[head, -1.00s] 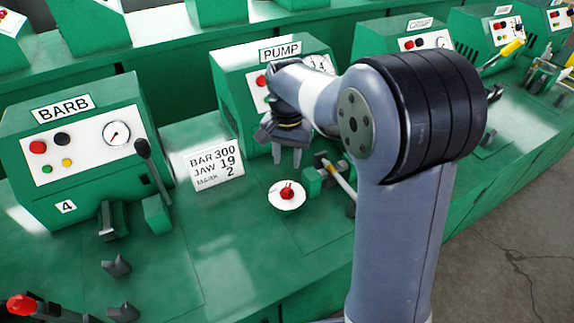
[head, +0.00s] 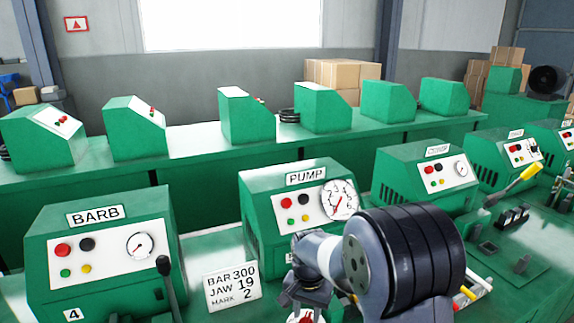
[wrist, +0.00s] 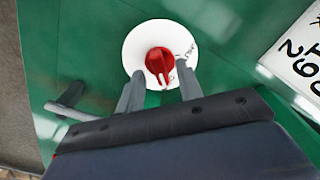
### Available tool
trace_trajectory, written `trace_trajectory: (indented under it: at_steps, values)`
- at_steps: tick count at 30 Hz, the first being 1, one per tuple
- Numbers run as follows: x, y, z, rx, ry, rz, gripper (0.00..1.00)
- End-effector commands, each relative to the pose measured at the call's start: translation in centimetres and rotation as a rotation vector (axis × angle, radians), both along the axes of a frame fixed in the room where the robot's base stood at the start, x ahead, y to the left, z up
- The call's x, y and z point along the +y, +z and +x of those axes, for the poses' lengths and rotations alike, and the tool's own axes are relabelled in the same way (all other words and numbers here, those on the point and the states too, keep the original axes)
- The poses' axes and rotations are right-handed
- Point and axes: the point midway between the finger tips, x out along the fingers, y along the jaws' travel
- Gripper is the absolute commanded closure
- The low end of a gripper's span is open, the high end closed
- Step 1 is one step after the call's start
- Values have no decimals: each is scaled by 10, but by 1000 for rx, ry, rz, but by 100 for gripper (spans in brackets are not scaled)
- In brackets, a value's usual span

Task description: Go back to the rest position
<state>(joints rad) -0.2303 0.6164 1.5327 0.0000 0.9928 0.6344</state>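My gripper (wrist: 160,74) is open and empty, its two grey fingers apart in the wrist view. Beyond the fingertips is a red knob (wrist: 157,58) on a round white dial (wrist: 134,46); I cannot tell the gap between them. In the head view my gripper's body (head: 310,291) is low in front of the PUMP machine (head: 262,190), and its fingers are not clear there. Part of the red knob shows at the bottom edge, below the gripper. My arm crosses in front of the bench to the right.
A white sign (head: 232,288) reading BAR 300, JAW 19, MARK 2 stands left of my gripper. The BARB machine (head: 102,207) with a black-knobbed lever (head: 164,266) is further left. More green machines, one with a yellow-handled lever (head: 530,171), line the right. A second row stands behind.

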Motion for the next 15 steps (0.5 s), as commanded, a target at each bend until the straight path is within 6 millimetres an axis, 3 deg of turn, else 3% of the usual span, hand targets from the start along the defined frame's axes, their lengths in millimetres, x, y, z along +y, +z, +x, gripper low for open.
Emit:
trace_trajectory:
  at_steps: [3,15]
  values:
    - [0,-14,0,2,0,0,65]
    - [0,-13,0,0,53,0,65]
